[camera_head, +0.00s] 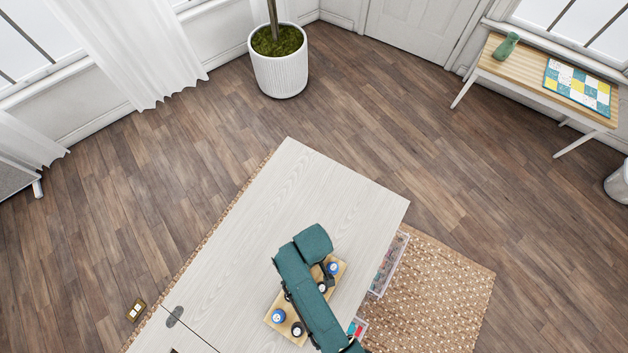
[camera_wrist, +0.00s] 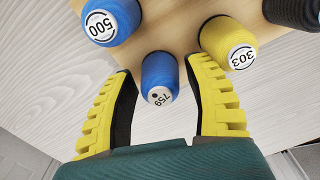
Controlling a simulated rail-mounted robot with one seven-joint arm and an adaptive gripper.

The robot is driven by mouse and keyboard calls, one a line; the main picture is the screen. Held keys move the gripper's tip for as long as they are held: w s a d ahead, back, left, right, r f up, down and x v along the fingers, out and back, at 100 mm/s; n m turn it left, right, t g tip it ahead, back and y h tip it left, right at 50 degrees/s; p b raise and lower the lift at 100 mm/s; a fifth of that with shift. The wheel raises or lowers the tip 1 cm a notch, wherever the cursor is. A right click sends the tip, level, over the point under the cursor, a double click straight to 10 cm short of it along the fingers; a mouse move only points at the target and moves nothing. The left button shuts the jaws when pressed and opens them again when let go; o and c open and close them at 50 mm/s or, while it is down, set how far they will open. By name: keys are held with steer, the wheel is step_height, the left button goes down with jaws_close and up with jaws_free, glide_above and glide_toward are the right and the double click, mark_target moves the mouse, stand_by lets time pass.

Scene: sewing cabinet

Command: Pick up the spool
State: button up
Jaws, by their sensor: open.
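Several spools stand on a light wooden tray (camera_head: 289,302), which also shows in the wrist view (camera_wrist: 180,22). In the wrist view a blue spool marked 759 (camera_wrist: 160,75) is between the two yellow fingers of my gripper (camera_wrist: 160,67). The fingers are apart, with gaps visible on both sides of this spool. A blue spool marked 500 (camera_wrist: 112,20) stands beyond the left finger. A yellow spool marked 303 (camera_wrist: 232,40) is close by the right finger. A black spool (camera_wrist: 292,12) is at the upper right.
The tray lies on a pale wooden cabinet top (camera_head: 300,190), which is clear towards the back. Clear drawers with contents (camera_head: 388,265) stick out on its right side. In the head view, blue spools (camera_head: 278,316) and dark spools (camera_head: 297,329) show beside my arm.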

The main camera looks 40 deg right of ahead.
steer(key=shift+o, duration=0.2)
steer(key=c, duration=0.8)
steer(key=shift+o, duration=0.2)
steer(key=shift+r, duration=0.1)
step_height(320, 180, up, 10)
steer(key=shift+f+p, duration=0.1)
steer(key=shift+p, duration=0.95)
